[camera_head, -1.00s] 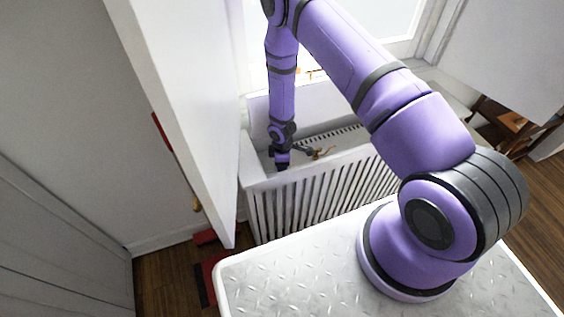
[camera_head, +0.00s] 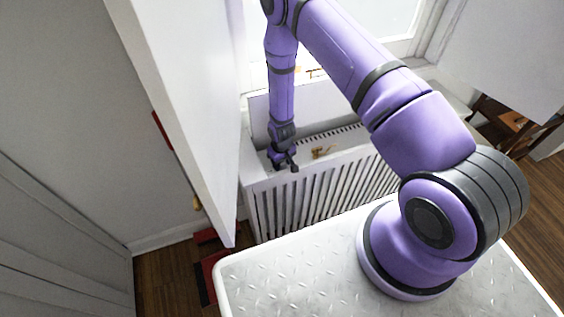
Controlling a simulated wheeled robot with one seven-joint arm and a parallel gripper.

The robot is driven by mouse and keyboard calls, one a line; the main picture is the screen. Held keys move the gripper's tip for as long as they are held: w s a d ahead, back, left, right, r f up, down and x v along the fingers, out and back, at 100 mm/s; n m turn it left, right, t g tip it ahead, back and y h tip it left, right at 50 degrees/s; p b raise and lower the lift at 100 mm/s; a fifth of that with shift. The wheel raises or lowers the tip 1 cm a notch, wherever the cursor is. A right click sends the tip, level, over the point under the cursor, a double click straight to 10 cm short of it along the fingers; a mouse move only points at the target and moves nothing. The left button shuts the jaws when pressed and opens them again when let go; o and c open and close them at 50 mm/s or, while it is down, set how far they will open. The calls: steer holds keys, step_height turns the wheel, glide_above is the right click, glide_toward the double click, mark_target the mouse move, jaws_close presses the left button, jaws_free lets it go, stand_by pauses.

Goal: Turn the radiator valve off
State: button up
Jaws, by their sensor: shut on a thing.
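The white slatted radiator (camera_head: 330,190) stands under the window, with an open top. A small brass fitting (camera_head: 322,151) shows inside the top, to the right of my gripper; I cannot tell if it is part of the radiator valve. My gripper (camera_head: 284,166) points down at the left end of the radiator's top. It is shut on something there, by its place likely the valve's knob. The gripper hides the part it holds, so the valve's setting cannot be seen.
A white panel (camera_head: 180,110) stands close to the left of my gripper. The window (camera_head: 375,25) and its sill are behind the radiator. Red objects (camera_head: 211,270) lie on the wood floor at left. Wooden furniture (camera_head: 508,122) stands at the right.

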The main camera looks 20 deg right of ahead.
steer(key=m, duration=0.6)
steer(key=shift+a, duration=0.15)
steer(key=shift+w+m, duration=0.1)
steer(key=shift+m, duration=0.3)
steer(key=o, duration=0.9)
steer(key=shift+r, duration=0.1)
step_height(320, 180, up, 11)
steer(key=shift+f, duration=0.15)
stand_by(0.5)
